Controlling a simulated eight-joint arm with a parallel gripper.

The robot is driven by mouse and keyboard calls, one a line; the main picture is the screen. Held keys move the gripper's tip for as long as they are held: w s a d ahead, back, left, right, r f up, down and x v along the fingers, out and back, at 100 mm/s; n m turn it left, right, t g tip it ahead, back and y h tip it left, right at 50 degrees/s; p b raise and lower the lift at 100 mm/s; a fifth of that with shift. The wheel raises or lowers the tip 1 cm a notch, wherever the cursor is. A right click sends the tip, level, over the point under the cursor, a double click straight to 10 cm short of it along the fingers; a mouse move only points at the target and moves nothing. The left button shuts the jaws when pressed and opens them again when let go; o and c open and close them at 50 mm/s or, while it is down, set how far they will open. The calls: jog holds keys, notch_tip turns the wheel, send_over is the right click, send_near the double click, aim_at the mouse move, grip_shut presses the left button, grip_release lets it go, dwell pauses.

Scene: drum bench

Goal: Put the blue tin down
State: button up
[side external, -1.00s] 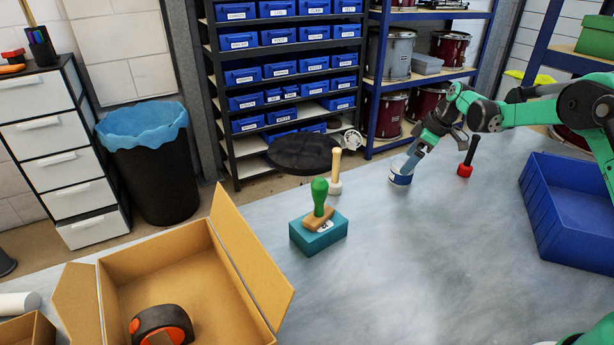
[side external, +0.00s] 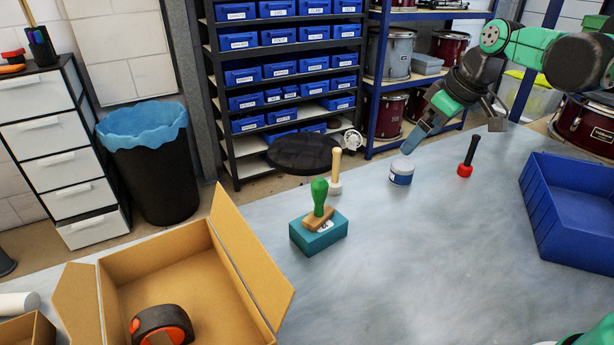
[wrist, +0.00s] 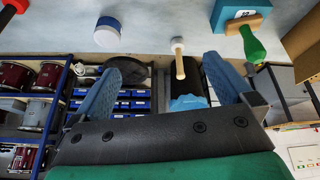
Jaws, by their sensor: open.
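The blue tin (side external: 401,172) stands upright on the grey bench, with a pale lid and a blue and white side. It also shows in the wrist view (wrist: 108,30) at the top, beyond the left finger and outside the jaws. My gripper (side external: 412,143) is above the tin and a little to its right in the side view, apart from it. In the wrist view my gripper (wrist: 166,76) has its two blue fingers spread wide with nothing held between them.
A black-handled tool with a red base (side external: 467,157) stands right of the tin. A wooden-handled tool (side external: 335,172) and a green-handled stamp (side external: 319,198) on a teal box (side external: 318,236) are to the left.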

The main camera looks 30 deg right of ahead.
jog(key=s+a+f+m+t, duration=0.2)
jog(key=s+a+f+m, duration=0.1)
jog(key=s+a, duration=0.3)
jog(key=shift+s+f+h, duration=0.3)
jog(key=shift+s+f, duration=0.1)
jog(key=shift+s, duration=0.8)
